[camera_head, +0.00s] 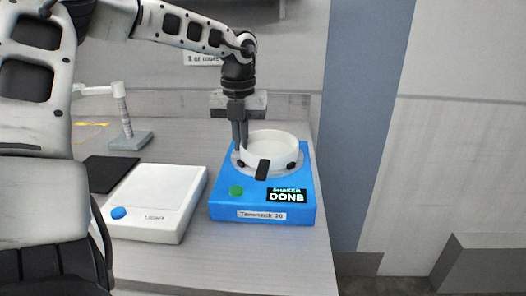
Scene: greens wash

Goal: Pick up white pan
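The white pan (272,146) is a shallow round dish with a dark tab on its front. It sits upright on the round plate of the blue shaker (223,206), whose screen reads "SHAKER DONE". My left gripper (240,147) points down at the pan's left rim. Its two fingers are close together and look shut on that rim; the tips are partly hidden by the pan wall. My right gripper is out of view.
A white box with a blue knob (160,198) stands left of the shaker. Behind it are a dark flat pad (108,172) and a grey stand (130,139). The table's right edge runs close beside the shaker. A grey block (485,264) is at lower right.

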